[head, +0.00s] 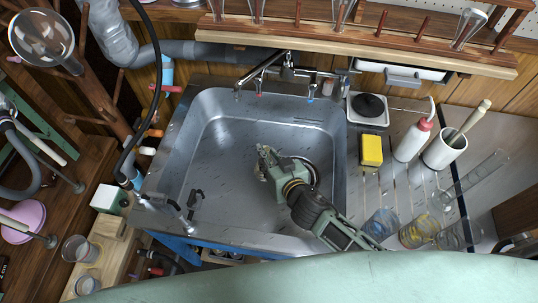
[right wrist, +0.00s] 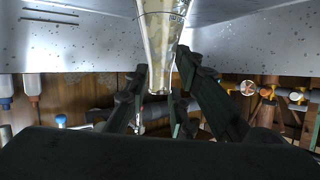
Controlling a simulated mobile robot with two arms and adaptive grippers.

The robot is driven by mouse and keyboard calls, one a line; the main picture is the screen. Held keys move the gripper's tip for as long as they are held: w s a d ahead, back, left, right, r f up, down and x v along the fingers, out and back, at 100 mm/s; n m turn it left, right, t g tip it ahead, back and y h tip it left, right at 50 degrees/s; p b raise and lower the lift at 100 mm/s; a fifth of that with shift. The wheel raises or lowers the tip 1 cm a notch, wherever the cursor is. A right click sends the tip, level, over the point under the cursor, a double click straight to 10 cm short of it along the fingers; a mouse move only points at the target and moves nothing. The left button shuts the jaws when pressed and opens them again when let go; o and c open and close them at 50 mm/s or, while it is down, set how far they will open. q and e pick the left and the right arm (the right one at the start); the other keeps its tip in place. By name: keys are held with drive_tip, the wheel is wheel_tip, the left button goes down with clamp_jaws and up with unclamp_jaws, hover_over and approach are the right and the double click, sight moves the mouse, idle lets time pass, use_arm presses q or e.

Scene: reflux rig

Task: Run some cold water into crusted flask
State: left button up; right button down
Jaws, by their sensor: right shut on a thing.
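My right gripper (head: 268,165) is over the basin of the metal sink (head: 190,150), below and in front of the tap (head: 262,70). In the right wrist view its fingers (right wrist: 163,88) are closed around the narrow part of a clear glass vessel with pale, speckled crust, the crusted flask (right wrist: 160,45). In the head view the gripper mostly hides the flask, and I cannot tell its tilt there. The tap has a red-marked and a blue-marked handle (head: 310,100). No water stream shows at the spout. My left gripper is not in view.
Right of the basin are a yellow sponge (head: 371,150), a white bottle with a red cap (head: 408,143), a white pot (head: 445,150) and several glass vessels (head: 420,230). A wooden peg rack (head: 370,45) runs behind the tap. Small black-handled fittings (head: 192,203) stand at the sink's front left.

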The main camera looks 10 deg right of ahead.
wheel_tip(320, 180, down, 2)
drive_tip(key=shift+f+b, duration=0.2)
drive_tip(key=shift+b, duration=0.4)
use_arm(q)
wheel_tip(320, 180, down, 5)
drive_tip(key=b, duration=0.2)
drive_tip(key=shift+b, duration=0.35)
use_arm(e)
drive_tip(key=w+a, duration=0.6)
drive_tip(key=w, duration=0.2)
drive_tip(key=shift+f, duration=0.35)
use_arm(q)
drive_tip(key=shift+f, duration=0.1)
use_arm(e)
drive_tip(key=shift+s+f, duration=0.1)
